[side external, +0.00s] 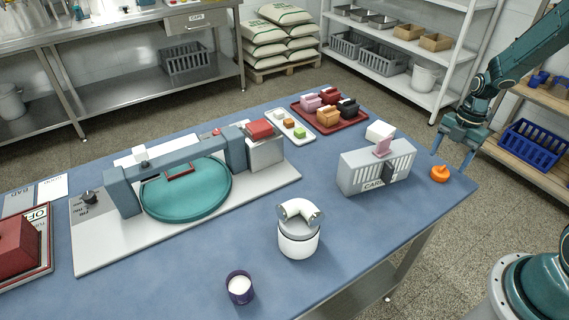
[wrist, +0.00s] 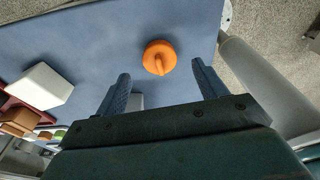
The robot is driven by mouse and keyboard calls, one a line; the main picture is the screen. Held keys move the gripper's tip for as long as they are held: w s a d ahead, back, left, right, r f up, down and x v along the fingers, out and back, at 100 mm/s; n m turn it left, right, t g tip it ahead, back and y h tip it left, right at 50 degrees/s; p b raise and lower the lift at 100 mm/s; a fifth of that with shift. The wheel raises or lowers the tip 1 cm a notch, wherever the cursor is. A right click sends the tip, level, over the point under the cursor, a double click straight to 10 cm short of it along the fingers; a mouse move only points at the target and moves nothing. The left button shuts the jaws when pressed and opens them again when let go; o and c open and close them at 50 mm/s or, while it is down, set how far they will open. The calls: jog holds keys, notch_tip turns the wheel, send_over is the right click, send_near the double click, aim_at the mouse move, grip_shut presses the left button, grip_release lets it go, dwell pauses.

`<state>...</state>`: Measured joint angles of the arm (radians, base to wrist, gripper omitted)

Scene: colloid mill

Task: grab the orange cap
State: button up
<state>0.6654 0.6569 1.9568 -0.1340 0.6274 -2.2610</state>
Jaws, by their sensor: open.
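The orange cap (side external: 440,173) lies on the blue table near its right corner. It is round with a raised ridge on top. In the wrist view the orange cap (wrist: 159,58) shows ahead of the fingertips, roughly between their lines and apart from both. My gripper (side external: 454,163) is open and empty, pointing down just above and beside the cap in the side view. In the wrist view my gripper (wrist: 160,72) shows both fingers spread wide.
A red tray (side external: 357,124) with several coloured blocks lies farther back. The table edge is close to the cap on the right.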

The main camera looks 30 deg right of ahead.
aim_at(443, 167)
jog(key=shift+a+f, duration=0.25)
jog(key=shift+f, duration=0.85)
jog(key=shift+a+f, duration=0.2)
jog(key=shift+f, duration=0.9)
jog(key=shift+c, duration=0.4)
jog(key=c, duration=1)
